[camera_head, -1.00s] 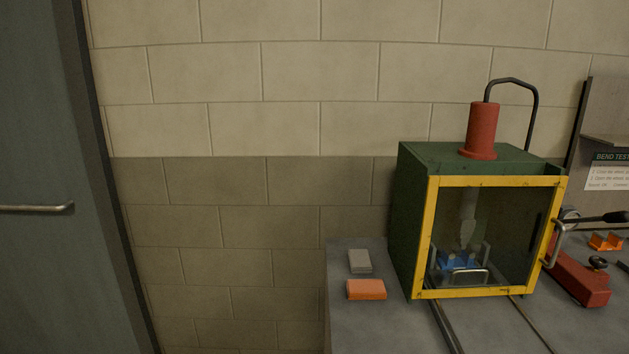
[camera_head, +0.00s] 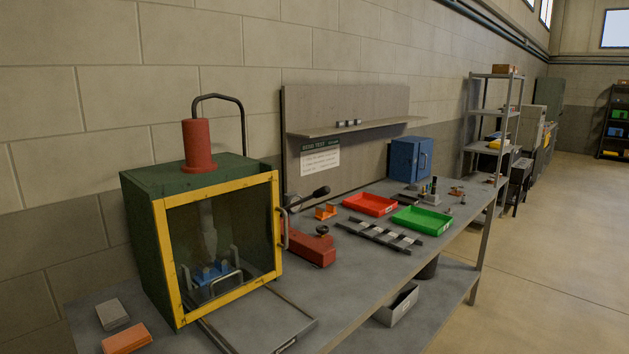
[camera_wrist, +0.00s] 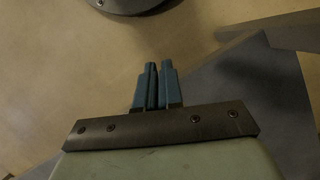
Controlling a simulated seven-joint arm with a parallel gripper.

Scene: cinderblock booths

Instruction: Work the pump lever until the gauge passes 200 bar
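The red hand pump (camera_head: 308,246) sits on the bench just right of the green press cabinet. Its black pump lever (camera_head: 308,197) slants up to the right, ending in a dark grip. A small dark knob (camera_head: 322,230) sits on the pump body. I cannot make out the gauge's face or a reading. The press cabinet (camera_head: 140,235) has a yellow-framed clear door (camera_head: 225,232), which looks closed, and a red cylinder (camera_head: 198,145) on top. A blue fixture shows inside. My gripper (camera_wrist: 159,66) shows only in the wrist view, its blue fingers together and empty, away from the pump.
A grey plate (camera_head: 262,322) lies before the cabinet. Grey (camera_head: 112,314) and orange (camera_head: 126,338) blocks lie at the left.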

